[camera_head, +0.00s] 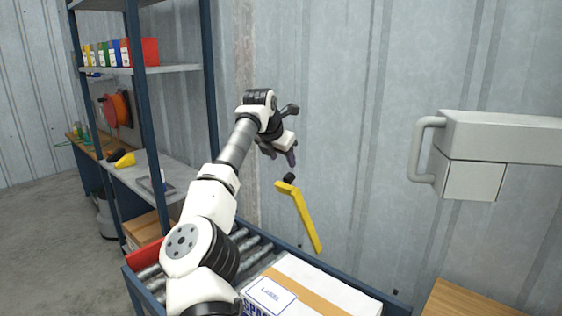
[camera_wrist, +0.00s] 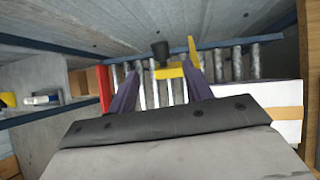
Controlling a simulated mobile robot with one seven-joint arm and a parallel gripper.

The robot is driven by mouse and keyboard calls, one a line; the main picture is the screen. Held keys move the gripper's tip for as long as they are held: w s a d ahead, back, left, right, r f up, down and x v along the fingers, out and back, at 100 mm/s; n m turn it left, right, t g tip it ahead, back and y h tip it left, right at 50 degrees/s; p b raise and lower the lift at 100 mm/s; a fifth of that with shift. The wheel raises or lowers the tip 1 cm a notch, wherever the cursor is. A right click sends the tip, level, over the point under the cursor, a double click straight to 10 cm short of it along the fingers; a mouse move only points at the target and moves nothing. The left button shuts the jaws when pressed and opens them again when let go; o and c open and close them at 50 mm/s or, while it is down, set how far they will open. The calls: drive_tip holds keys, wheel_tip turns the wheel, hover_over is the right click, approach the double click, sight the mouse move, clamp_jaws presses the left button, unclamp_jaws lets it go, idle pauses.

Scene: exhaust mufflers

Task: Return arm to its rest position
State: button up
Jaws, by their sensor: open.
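My arm reaches up and forward over the roller conveyor in the head view. My gripper (camera_head: 284,153) is at its end, small and partly hidden by the wrist. In the wrist view the two purple fingers of my gripper (camera_wrist: 163,68) stand apart, and nothing is seen held between them. A bent yellow bar (camera_head: 303,217) with a black knob shows just below my gripper in the head view. In the wrist view the yellow bar (camera_wrist: 168,73) appears beyond and between the fingertips. I cannot tell the exact gap to it.
A white labelled box (camera_head: 277,298) sits on the roller conveyor (camera_head: 256,259). A blue-framed shelf (camera_head: 171,70) with coloured binders stands at left. A grey wall unit with a handle (camera_head: 480,145) is at right. A wooden surface (camera_head: 458,302) is at lower right. The corrugated wall is behind.

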drive_tip(key=shift+s+r, duration=0.1)
drive_tip(key=shift+r, duration=0.1)
